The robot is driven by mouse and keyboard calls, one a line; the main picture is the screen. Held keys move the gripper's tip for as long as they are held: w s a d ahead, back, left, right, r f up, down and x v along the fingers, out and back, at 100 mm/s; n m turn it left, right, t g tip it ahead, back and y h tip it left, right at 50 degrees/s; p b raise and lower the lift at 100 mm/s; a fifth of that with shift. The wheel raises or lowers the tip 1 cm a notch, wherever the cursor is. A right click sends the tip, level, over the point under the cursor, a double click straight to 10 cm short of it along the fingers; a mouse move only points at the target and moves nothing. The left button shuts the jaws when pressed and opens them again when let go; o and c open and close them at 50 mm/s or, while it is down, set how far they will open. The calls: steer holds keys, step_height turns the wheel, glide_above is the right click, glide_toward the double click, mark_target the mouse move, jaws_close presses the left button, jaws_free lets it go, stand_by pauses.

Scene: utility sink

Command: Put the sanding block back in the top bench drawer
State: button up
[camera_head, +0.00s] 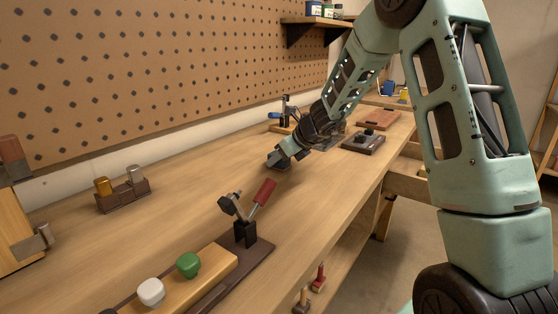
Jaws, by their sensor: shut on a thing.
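My gripper (279,157) is low over the middle of the wooden bench, with its arm reaching in from the right. It is shut on a small dark block (284,167), which looks like the sanding block. Most of the block is hidden by the fingers, and I cannot tell whether it touches the bench top. Light wooden parts (408,168) stick out at the bench's front edge, right of the gripper; they may be an open drawer, but my arm hides part of them.
A toggle clamp with a red handle (264,191) stands nearer. Green (188,264) and white (150,291) knobs sit on a wooden strip. A dark holder (123,196) is at left. A dark base with a knob (363,142) and a reddish board (378,119) lie beyond the gripper.

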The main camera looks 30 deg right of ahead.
steer(key=shift+r, duration=0.1)
step_height(320, 180, up, 18)
steer(key=p, duration=0.7)
